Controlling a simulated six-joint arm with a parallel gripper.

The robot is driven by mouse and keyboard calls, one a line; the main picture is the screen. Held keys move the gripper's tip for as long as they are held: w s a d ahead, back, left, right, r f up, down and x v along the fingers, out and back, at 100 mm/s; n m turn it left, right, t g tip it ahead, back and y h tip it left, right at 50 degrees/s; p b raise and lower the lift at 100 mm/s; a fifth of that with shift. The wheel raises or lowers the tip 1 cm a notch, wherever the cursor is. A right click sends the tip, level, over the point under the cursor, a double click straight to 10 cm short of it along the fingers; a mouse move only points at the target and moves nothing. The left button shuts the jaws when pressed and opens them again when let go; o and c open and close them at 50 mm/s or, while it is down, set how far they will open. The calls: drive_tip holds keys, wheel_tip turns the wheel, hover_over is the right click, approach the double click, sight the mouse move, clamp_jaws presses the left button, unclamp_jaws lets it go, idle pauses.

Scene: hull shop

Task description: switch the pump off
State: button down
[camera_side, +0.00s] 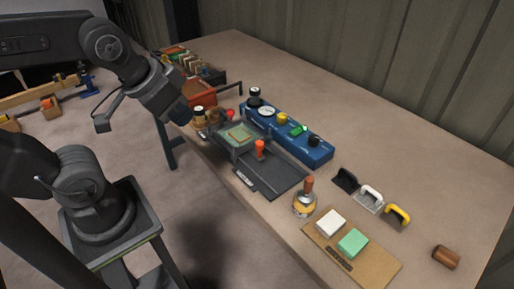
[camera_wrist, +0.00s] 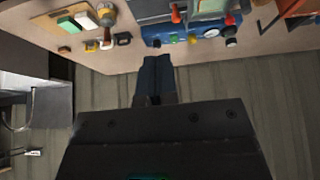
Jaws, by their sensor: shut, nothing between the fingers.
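The pump unit looks like a long blue panel (camera_side: 313,155) on the table, right of my arm in the side view. It carries a round white gauge (camera_side: 267,111), a yellow knob (camera_side: 282,118), a green switch (camera_side: 298,131) and black knobs at both ends. I cannot read whether the switch is on or off. My gripper (camera_wrist: 155,59) is shut and empty. Its fingers appear apart from the panel.
A dark tray (camera_side: 262,182) with a red-orange knob lies in front of the panel. A wooden board (camera_side: 375,264) holds a white and a green block, beside an orange-handled tool (camera_side: 305,199). Several handled pieces and a brown cylinder (camera_side: 446,257) stand right. A corrugated wall is behind.

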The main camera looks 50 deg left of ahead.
drive_tip(key=w+r+n+g, duration=0.1)
drive_tip(key=w+r+n, duration=0.2)
drive_tip(key=w+n, duration=0.35)
drive_tip(key=n+g, duration=0.3)
drive_tip(key=n, duration=0.9)
hover_over(300, 128)
drive_tip(key=s, duration=0.2)
wheel_tip(300, 128, down, 9)
drive_tip(key=shift+s+m, duration=0.2)
drive_tip(key=shift+m, duration=0.05)
drive_tip(key=f, duration=0.4)
drive_tip(key=w+f, duration=0.1)
drive_tip(key=f, duration=0.4)
drive_tip(key=w+f, duration=0.1)
drive_tip(key=f, duration=0.4)
